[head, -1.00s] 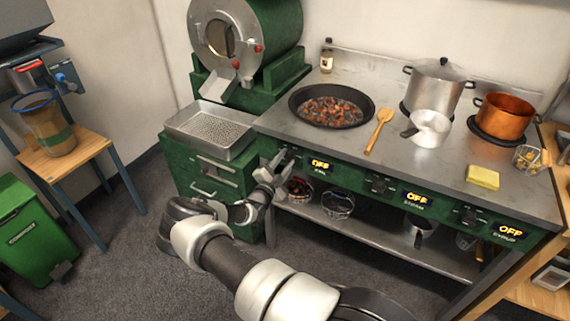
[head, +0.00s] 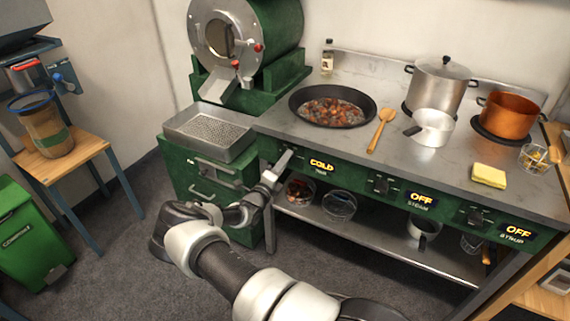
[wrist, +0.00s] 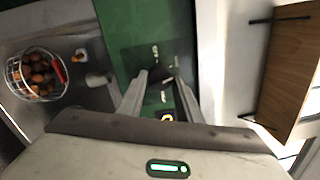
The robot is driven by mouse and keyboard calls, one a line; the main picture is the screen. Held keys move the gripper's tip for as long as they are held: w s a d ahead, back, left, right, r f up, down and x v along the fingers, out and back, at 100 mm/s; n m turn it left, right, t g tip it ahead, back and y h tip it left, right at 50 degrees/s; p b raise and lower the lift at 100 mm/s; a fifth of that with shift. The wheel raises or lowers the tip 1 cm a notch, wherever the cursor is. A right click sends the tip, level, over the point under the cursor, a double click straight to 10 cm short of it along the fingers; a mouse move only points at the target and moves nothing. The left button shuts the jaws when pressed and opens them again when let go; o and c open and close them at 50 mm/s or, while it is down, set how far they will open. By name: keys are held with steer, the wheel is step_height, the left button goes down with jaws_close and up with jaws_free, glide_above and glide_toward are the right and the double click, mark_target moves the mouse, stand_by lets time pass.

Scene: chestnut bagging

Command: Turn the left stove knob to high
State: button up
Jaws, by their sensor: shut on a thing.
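The stove's green front panel carries the left knob, a dark knob (wrist: 160,76) that shows between my fingers in the wrist view. My gripper (wrist: 161,82) is shut on this knob; in the head view my gripper (head: 283,160) reaches the left end of the panel and hides the knob.
On the stove top (head: 330,145) stand a pan of chestnuts (head: 331,107), a wooden spoon (head: 381,131), a steel pot (head: 437,85), a copper pot (head: 506,116) and a yellow sponge (head: 489,175). Baskets sit on the shelf below. A green roaster (head: 270,35) stands at the back left.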

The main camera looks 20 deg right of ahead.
steer(key=shift+w+a+r+m+g+b, duration=0.1)
steer(key=shift+m+g, duration=0.25)
steer(key=shift+m, duration=3.4)
steer(key=shift+w+m+g+b, duration=0.1)
steer(key=shift+m+g, duration=0.3)
steer(key=shift+m, duration=3.3)
steer(key=shift+a+r+m+g+b, duration=0.1)
steer(key=shift+m+g, duration=0.25)
steer(key=shift+m, duration=3.4)
steer(key=o, duration=1)
steer(key=shift+o, duration=0.2)
steer(key=p+v, duration=0.1)
steer(key=v, duration=1.6)
steer(key=shift+a+f+p, duration=0.15)
steer(key=shift+f+p, duration=0.05)
steer(key=shift+p, duration=0.2)
